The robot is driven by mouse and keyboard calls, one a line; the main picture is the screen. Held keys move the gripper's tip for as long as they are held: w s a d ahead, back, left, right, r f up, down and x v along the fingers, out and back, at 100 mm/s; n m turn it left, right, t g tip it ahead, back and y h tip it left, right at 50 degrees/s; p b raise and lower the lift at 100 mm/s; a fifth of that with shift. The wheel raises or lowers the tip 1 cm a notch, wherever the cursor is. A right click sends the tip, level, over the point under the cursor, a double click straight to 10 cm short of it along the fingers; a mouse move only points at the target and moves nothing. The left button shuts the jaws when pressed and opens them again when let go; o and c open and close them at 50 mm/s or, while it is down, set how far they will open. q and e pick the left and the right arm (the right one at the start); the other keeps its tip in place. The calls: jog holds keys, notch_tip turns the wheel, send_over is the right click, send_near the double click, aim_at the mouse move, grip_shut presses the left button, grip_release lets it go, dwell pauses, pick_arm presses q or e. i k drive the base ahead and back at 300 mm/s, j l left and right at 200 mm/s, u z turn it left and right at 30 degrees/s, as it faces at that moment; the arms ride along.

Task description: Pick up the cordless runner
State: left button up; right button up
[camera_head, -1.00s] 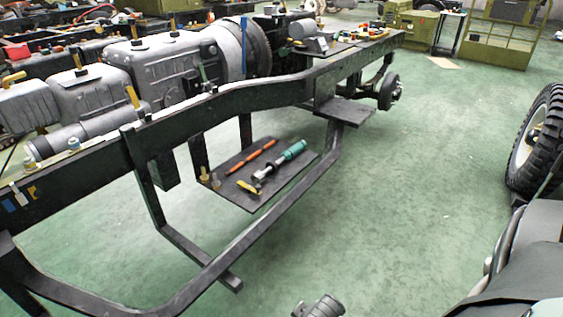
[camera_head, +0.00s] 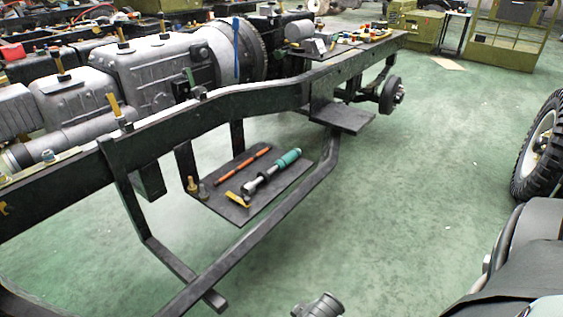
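A tool with a teal handle and a silver shaft (camera_head: 268,172), which looks like the cordless runner, lies diagonally on a dark shelf plate (camera_head: 285,192) beside the chassis frame. It appears to lie free, with nothing covering it.
An orange bar (camera_head: 243,166), a yellow tool (camera_head: 237,199) and small brass and grey fittings (camera_head: 192,185) share the shelf. A dark chassis rail (camera_head: 240,99) runs above and behind it; a lower tube (camera_head: 262,226) passes in front. Green floor (camera_head: 420,200) is clear to the right. A tyre (camera_head: 540,147) stands at right.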

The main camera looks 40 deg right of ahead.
aim_at(263, 177)
jog(key=i+l, duration=0.15)
jog(key=l, duration=0.5)
jog(key=i+l+u, duration=0.1)
jog(key=l, duration=0.6)
jog(key=i+l, duration=0.15)
jog(key=l, duration=0.55)
jog(key=i+l+u, duration=0.1)
jog(key=l, duration=0.55)
jog(key=i+l, duration=0.1)
jog(key=l, duration=0.6)
jog(key=u, duration=0.05)
